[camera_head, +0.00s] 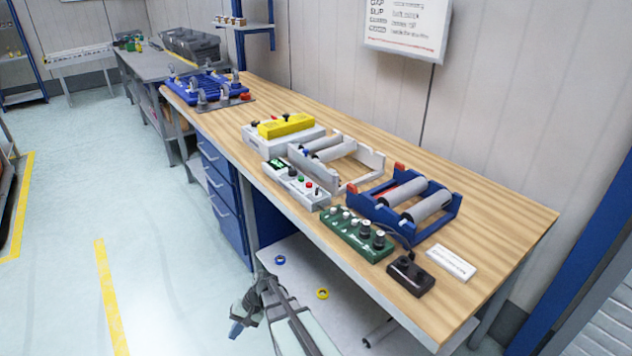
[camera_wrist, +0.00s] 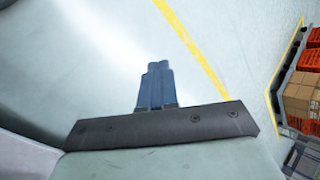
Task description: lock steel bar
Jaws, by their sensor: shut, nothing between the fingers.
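My gripper (camera_head: 237,329) hangs low beside the bench in the head view, over the floor and away from everything on the top. In the wrist view its two blue fingers (camera_wrist: 158,68) are together with nothing between them. A blue fixture (camera_head: 182,92) with several upright metal clamp-like parts (camera_head: 201,97) sits at the far left end of the wooden bench (camera_head: 520,217). A separate steel bar cannot be made out there, and whether any clamp is closed is too small to tell.
A white box with a yellow top (camera_head: 287,125), a white roller frame (camera_head: 372,160), a blue roller frame (camera_head: 452,207), a white control box (camera_head: 297,187) and a green control box (camera_head: 352,236) fill the bench's middle and right. Orange and brown boxes (camera_wrist: 302,93) stand right in the wrist view.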

